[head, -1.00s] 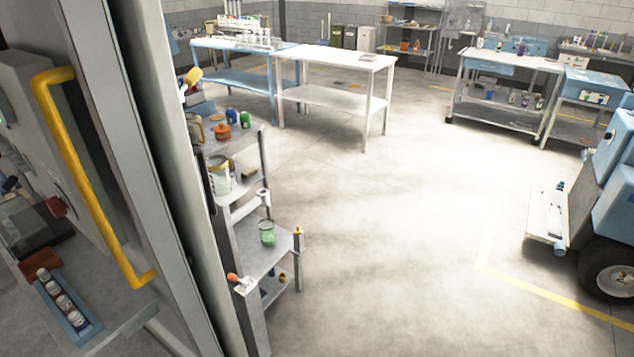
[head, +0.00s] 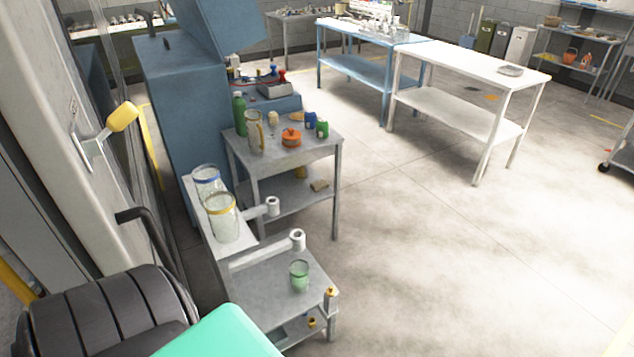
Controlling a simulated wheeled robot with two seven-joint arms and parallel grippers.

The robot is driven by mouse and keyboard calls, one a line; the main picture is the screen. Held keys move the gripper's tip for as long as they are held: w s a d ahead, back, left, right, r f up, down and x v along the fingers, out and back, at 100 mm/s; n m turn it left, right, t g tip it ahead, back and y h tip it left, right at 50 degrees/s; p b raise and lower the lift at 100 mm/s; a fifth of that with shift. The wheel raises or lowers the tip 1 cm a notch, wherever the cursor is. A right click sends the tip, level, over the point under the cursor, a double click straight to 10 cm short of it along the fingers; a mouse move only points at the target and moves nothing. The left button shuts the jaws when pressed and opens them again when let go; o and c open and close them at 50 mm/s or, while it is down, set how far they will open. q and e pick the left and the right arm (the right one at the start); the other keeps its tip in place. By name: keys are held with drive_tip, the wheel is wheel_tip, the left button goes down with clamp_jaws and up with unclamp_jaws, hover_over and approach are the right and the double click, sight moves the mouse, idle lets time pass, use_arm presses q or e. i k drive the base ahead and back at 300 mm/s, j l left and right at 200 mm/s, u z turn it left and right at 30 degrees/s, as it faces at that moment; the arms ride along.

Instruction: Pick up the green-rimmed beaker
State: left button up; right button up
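The green-rimmed beaker (head: 299,276) is a small clear greenish glass. It stands upright on the grey top of a low cart (head: 268,293) in the lower middle of the head view. Neither of my grippers shows in this view, so I cannot see whether they are open or shut. Nothing is touching the beaker.
A yellow-rimmed beaker (head: 222,219) and a blue-rimmed beaker (head: 207,181) stand on a raised shelf behind. White spools (head: 297,240) stick out near the beaker. A grey table (head: 325,146) holds an orange pot (head: 291,137) and bottles. Open floor (head: 440,270) lies to the right.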

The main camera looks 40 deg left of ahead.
sight(299, 268)
drive_tip(key=i+l+u, duration=0.1)
drive_tip(key=i+u, duration=0.3)
drive_tip(key=i+l+u, duration=0.15)
drive_tip(key=i+u, duration=0.25)
drive_tip(key=i+l+u, duration=0.25)
drive_tip(key=u, duration=0.2)
drive_tip(key=i+l+u, duration=0.25)
drive_tip(key=l+u, duration=0.15)
